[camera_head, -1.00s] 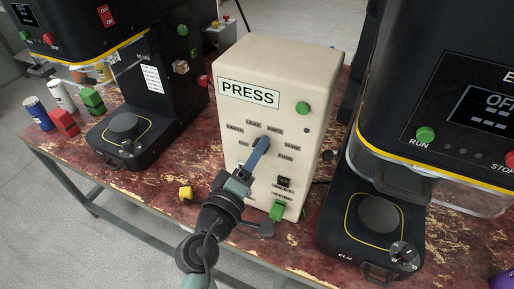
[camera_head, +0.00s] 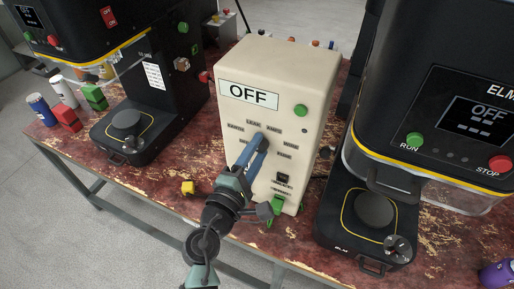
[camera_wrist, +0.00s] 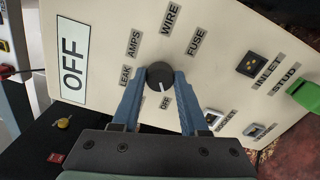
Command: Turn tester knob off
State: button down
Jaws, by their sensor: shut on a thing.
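The tester (camera_head: 275,75) is a cream box standing on the table, and its display sign (camera_head: 249,95) reads OFF. Its black knob (camera_wrist: 159,75) sits amid a ring of labels, among them LEAK, AMPS, WIRE, FUSE and OFF. In the wrist view the knob's white pointer mark is toward the OFF label (camera_wrist: 165,103). My gripper (camera_wrist: 158,80) has its two blue fingers on either side of the knob and is shut on it. In the head view my gripper (camera_head: 260,143) reaches the front panel and hides most of the knob.
Black seamer machines stand at left (camera_head: 130,70) and right (camera_head: 440,110), close beside the tester. A green button (camera_head: 301,110) is on the panel's upper right. A green plug (camera_head: 277,204) is at its lower right.

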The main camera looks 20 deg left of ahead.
dwell(0.4)
jog(key=shift+c, duration=2.2)
grip_release()
jog(key=s+b, duration=0.2)
jog(key=s, duration=1.1)
jog(key=shift+a, duration=0.25)
